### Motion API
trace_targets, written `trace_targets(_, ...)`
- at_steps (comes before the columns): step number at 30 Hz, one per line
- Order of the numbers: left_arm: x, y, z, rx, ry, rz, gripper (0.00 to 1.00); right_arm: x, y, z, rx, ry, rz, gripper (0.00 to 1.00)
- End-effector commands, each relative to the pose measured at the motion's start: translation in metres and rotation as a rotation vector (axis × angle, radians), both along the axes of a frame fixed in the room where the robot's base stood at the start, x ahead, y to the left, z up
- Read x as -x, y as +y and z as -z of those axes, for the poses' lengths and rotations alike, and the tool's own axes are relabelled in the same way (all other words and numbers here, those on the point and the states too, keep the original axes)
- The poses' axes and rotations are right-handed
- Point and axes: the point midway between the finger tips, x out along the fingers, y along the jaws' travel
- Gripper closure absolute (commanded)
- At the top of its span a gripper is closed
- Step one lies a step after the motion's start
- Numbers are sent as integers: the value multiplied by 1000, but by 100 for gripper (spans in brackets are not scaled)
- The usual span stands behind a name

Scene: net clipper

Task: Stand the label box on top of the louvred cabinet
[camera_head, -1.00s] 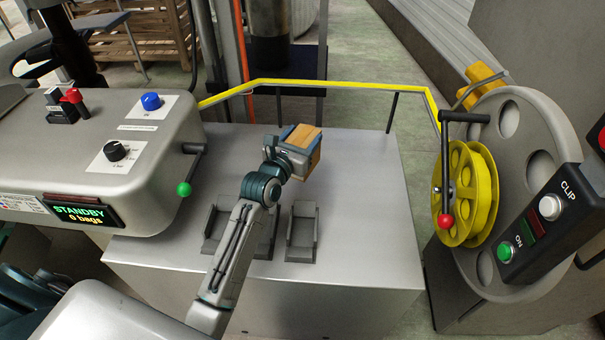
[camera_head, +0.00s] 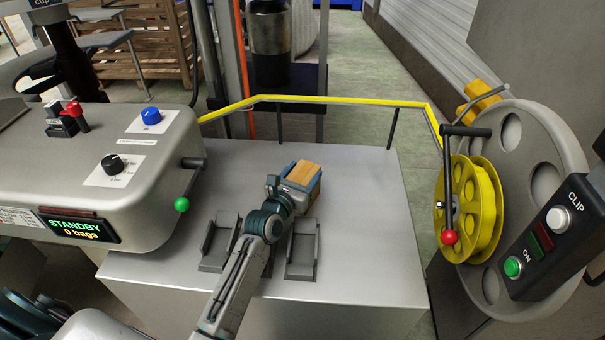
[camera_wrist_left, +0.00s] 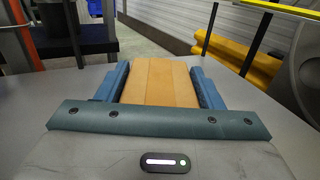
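The label box (camera_head: 303,174) is a tan-orange block held over the grey metal worktop (camera_head: 365,200). My left gripper (camera_head: 288,188) is shut on it. In the left wrist view, the box's tan face (camera_wrist_left: 160,80) lies between the two blue fingers (camera_wrist_left: 160,88), which touch its sides. Whether the box clears the worktop is hard to tell. A ribbed grey surface (camera_head: 435,45) runs along the upper right; I cannot tell whether it is the louvred cabinet. My right gripper is not in view.
Grey bracket holders (camera_head: 302,250) stand on the worktop near its front. A yellow rail (camera_head: 340,101) runs behind it. A grey machine with a green-knobbed lever (camera_head: 182,204) is at left; a yellow reel (camera_head: 470,208) and CLIP panel (camera_head: 545,235) are at right. Open floor lies behind.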

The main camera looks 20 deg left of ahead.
Motion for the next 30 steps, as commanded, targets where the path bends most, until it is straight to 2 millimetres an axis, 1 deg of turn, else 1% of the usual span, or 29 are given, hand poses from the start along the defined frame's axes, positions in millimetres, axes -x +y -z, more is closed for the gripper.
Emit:
trace_targets(1,0,0,0,0,0,0,29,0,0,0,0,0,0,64)
trace_targets(3,0,0,0,0,1,0,19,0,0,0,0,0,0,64)
trace_targets(10,0,0,0,0,0,0,19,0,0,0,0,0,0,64)
trace_targets(13,0,0,-4,-2,-1,0,19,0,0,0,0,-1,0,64)
trace_targets(14,3,0,-2,-2,1,0,19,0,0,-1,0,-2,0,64)
trace_targets(17,16,2,-2,-2,2,0,19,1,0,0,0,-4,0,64)
trace_targets(19,29,3,-2,-1,3,0,19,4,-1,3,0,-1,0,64)
trace_targets(21,44,5,-2,-1,4,0,19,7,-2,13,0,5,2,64)
trace_targets(27,85,10,-3,-2,2,0,19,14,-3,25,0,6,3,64)
trace_targets(30,100,11,-2,-1,3,0,19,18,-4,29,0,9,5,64)
